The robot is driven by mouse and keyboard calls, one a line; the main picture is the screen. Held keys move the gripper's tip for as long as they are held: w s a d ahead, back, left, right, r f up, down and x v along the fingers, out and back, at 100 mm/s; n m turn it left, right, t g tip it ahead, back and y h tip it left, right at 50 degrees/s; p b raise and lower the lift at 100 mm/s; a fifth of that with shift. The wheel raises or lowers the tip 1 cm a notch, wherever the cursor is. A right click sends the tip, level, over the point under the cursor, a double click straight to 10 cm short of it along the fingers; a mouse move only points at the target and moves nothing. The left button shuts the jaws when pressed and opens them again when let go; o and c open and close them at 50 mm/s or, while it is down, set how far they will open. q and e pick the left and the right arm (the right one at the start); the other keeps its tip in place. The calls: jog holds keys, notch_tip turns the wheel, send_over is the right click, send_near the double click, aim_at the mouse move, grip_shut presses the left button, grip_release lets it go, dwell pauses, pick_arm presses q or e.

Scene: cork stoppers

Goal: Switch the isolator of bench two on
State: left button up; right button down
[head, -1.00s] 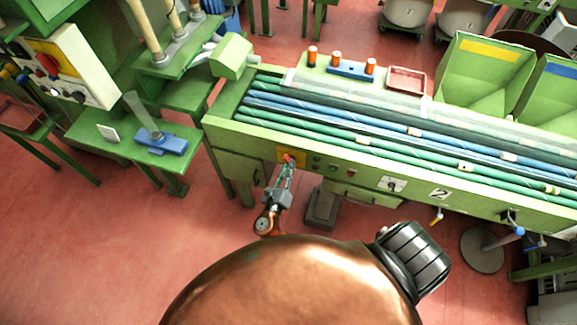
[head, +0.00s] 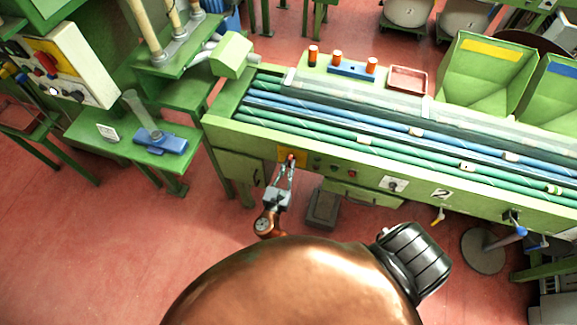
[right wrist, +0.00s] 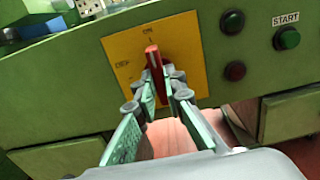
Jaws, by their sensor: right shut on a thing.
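The isolator is a red handle (right wrist: 155,72) on a yellow plate (right wrist: 122,55) at the left end of the green bench front. My right gripper (right wrist: 164,82) is shut on the red handle, one finger on each side. In the right wrist view the handle stands nearly upright, its upper end near the mark at the plate's top. In the head view the right gripper (head: 287,167) reaches up to the yellow plate (head: 298,154). My left gripper is not in view.
Right of the plate are dark red buttons (right wrist: 235,71) and a green button (right wrist: 287,38) under a START label (right wrist: 285,19). A rotary knob (head: 393,184) sits further right. Tubes lie along the bench top. A grey pedal (head: 322,208) stands on the floor below.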

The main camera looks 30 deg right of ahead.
dwell(0.3)
jog(key=c, duration=2)
grip_release()
jog(key=v, duration=1.2)
jog(key=s+d+f+m+g+y, duration=0.2)
jog(key=s+d+f, duration=0.15)
jog(key=f, duration=0.75)
jog(key=s+d+f+m+g+y, duration=0.25)
jog(key=s+f, duration=0.25)
jog(key=f, duration=0.6)
jog(key=s+d+f+m+g+y, duration=0.2)
jog(key=s+f+g+y, duration=0.15)
jog(key=f, duration=0.75)
jog(key=s+d+f+m+g+y, duration=0.1)
jog(key=s+f+m, duration=0.4)
jog(key=s, duration=0.5)
jog(key=s+d+f+m+g+y, duration=0.1)
jog(key=s+f+m+y, duration=0.1)
jog(key=s+f+m, duration=0.4)
jog(key=s+d+f+m+g+y, duration=0.1)
jog(key=s+f+m, duration=0.4)
jog(key=s, duration=0.9)
jog(key=shift+s+d+f+m+y, duration=0.15)
jog(key=shift+f+m+y, duration=0.25)
jog(key=shift+m+y, duration=0.5)
